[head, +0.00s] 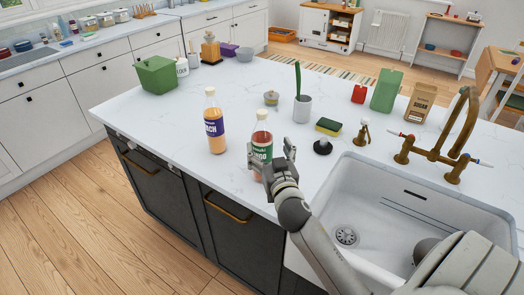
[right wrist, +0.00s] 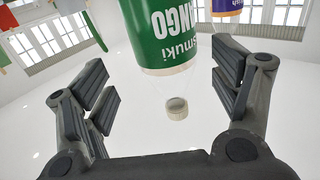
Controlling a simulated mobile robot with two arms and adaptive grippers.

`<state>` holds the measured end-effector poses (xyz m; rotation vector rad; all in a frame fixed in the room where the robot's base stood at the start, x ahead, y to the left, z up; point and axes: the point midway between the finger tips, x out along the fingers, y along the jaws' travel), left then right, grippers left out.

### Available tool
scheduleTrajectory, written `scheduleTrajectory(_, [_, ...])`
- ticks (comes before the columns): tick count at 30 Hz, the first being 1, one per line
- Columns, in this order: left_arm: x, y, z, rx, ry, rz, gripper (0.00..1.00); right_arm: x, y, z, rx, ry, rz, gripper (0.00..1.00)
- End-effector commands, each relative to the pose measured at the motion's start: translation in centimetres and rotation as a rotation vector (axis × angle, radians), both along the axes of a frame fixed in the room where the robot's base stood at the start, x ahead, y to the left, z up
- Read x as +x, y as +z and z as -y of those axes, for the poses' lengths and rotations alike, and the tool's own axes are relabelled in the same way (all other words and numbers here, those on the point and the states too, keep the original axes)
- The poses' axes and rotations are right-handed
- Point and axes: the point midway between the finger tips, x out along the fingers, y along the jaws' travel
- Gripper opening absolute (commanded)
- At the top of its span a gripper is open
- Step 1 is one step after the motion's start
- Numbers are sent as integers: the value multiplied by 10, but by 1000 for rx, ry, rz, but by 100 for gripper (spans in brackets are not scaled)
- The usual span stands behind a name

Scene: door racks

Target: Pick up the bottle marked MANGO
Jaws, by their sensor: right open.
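The MANGO bottle (head: 262,138) stands upright on the white island top, with a green label and a pale cap. In the right wrist view it appears upside down, with its green label (right wrist: 166,38) above and its cap (right wrist: 177,108) between the fingers in the picture. My right gripper (head: 268,168) is open at the near side of this bottle and covers part of its lower half in the head view. Its two fingers (right wrist: 165,98) are spread wide, and neither visibly touches the bottle. My left gripper is not in view.
A purple-labelled bottle (head: 214,128) stands close to the left. The sink (head: 440,225) is to the right. The island's front edge is close by.

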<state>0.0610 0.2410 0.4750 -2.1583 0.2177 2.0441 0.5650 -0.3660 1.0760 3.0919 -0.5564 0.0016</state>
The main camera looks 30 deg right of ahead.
Motion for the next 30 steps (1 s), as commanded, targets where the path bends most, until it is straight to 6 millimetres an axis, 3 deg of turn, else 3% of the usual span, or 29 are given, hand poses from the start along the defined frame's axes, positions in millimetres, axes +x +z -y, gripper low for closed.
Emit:
scheduleTrajectory(10, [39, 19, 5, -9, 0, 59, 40, 38, -4, 6, -1, -1, 0, 83])
scheduleTrajectory(15, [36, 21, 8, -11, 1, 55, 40, 50, -5, 11, -1, 0, 0, 83])
scheduleTrajectory(22, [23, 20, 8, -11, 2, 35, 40, 51, -6, 11, -1, 0, 0, 83])
scheduleTrajectory(30, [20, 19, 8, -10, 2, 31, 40, 51, -6, 11, 0, 0, -1, 50])
